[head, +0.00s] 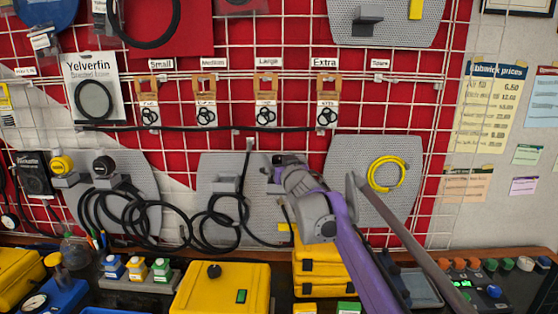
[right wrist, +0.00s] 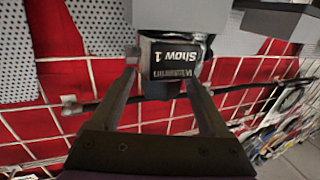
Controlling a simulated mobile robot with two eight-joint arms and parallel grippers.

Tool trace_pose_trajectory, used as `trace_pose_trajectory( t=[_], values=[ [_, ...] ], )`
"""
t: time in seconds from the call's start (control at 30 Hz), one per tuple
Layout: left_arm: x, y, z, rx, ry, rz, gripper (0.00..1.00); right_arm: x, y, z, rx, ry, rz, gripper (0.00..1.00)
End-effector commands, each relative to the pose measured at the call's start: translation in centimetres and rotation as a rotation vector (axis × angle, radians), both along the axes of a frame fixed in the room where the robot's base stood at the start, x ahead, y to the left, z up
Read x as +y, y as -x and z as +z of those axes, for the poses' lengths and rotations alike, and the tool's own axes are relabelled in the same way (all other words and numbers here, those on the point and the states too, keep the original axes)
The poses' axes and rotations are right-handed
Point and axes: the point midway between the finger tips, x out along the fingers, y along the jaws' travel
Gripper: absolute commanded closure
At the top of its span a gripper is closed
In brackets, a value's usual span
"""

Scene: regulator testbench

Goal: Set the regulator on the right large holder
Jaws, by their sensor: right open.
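My right gripper (head: 275,167) is in front of the middle grey panel (head: 208,168), at that panel's right side. In the right wrist view, the open right gripper (right wrist: 164,72) has one finger on each side of a black regulator (right wrist: 176,62) with a white-lettered label. A light grey block (right wrist: 180,16), apparently the holder, adjoins the regulator; I cannot tell how it is seated. In the head view my gripper hides most of that regulator and holder. Another grey holder (head: 228,184) on the same panel stands to the left. My left gripper is out of view.
Regulators with a yellow knob (head: 62,164) and a black knob (head: 103,165) sit on the left panel. Black hoses (head: 150,220) hang low across the panels. Yellow cases (head: 222,289) crowd the bench. The right panel (head: 350,155) carries a yellow coil (head: 386,174).

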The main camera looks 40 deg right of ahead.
Motion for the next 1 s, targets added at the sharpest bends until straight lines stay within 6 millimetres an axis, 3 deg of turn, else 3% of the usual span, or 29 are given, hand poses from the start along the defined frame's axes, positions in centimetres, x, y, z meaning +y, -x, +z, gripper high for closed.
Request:
trace_pose_trajectory(
  t=[0.6, 1.0],
  values=[
    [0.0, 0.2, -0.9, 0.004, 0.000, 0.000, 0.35, 3.9, 9.8, 0.0, -0.002, 0.001, 0.000, 0.20],
    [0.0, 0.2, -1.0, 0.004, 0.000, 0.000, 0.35, 4.5, 11.1, 0.0, -0.002, 0.000, 0.000, 0.20]
  ],
)
